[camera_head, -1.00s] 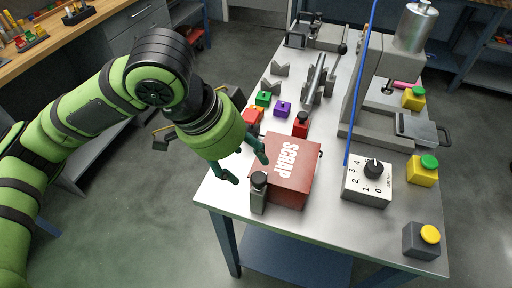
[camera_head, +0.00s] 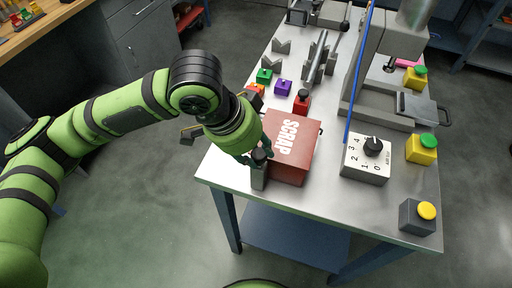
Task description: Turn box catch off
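The red box marked SCRAP (camera_head: 294,152) sits on the near left part of the metal cart top. My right gripper is not in view.
A dial box (camera_head: 367,158) stands right of the red box, with a yellow box with a green button (camera_head: 421,150) beyond it. A small red block with a black top (camera_head: 302,102) stands behind the box. A blue tube (camera_head: 350,118) rises near the press.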

